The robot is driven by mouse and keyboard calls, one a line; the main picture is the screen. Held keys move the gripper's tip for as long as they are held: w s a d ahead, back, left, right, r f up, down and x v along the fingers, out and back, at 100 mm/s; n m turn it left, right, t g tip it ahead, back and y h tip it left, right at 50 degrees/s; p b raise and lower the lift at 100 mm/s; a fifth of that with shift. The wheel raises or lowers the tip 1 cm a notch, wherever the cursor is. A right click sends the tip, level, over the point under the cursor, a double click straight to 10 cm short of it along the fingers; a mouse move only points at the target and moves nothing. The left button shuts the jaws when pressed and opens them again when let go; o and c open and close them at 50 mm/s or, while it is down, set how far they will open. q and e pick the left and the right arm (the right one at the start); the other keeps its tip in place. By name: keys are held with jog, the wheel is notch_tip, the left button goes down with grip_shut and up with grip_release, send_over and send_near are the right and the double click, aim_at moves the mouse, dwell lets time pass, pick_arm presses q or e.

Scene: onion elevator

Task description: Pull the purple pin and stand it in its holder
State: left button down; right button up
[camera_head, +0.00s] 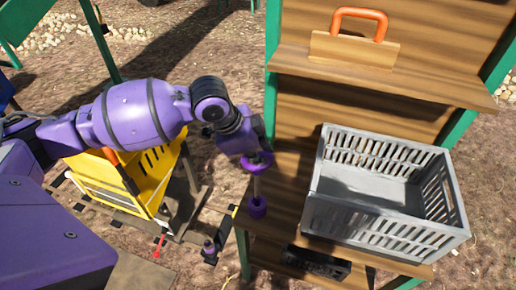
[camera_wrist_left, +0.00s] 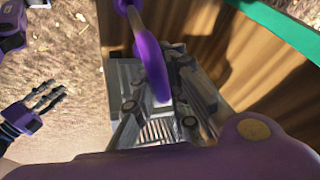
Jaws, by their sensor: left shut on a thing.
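The purple pin has a purple ring handle (camera_head: 257,161) and a pale shaft (camera_head: 257,186) pointing down. My left gripper (camera_head: 249,152) is shut on it at the ring. In the left wrist view the ring (camera_wrist_left: 152,65) lies between the grey fingers (camera_wrist_left: 158,112). The shaft ends at a purple collar (camera_head: 257,207) by the left edge of the wooden bench. I cannot tell whether this collar is the holder or part of the pin. A small purple piece sits on a dark bracket (camera_head: 210,248) lower left. What looks like my right gripper (camera_wrist_left: 38,110) shows at the left wrist view's left edge.
A grey slatted crate (camera_head: 323,215) stands on the wooden bench (camera_head: 275,218), right of the pin. An orange handle (camera_head: 361,15) is on the upper board. A yellow slotted box (camera_head: 150,170) is behind my left arm. Dirt ground lies around the bench.

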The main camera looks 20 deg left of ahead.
aim_at(254, 171)
pick_arm(q)
jog(key=shift+f+b, duration=0.4)
jog(key=shift+f, duration=0.75)
jog(key=shift+f+b, duration=0.5)
jog(key=shift+f, duration=1.55)
jog(key=shift+f+b, duration=0.3)
jog(key=shift+f, duration=0.65)
pick_arm(e)
jog(key=shift+s+d+f, duration=0.2)
jog(key=shift+s+f, duration=0.15)
jog(key=shift+f, duration=0.3)
jog(key=shift+s+d+f, duration=0.2)
jog(key=shift+s+f, duration=0.15)
jog(key=shift+f, duration=0.25)
jog(key=shift+s+d, duration=0.15)
jog(key=shift+s, duration=0.05)
pick_arm(q)
jog(key=c, duration=1.7)
grip_release()
jog(key=shift+o, duration=0.3)
pick_arm(e)
jog(key=shift+w, duration=0.1)
pick_arm(q)
jog(key=shift+f, duration=0.1)
pick_arm(e)
jog(key=shift+w, duration=0.1)
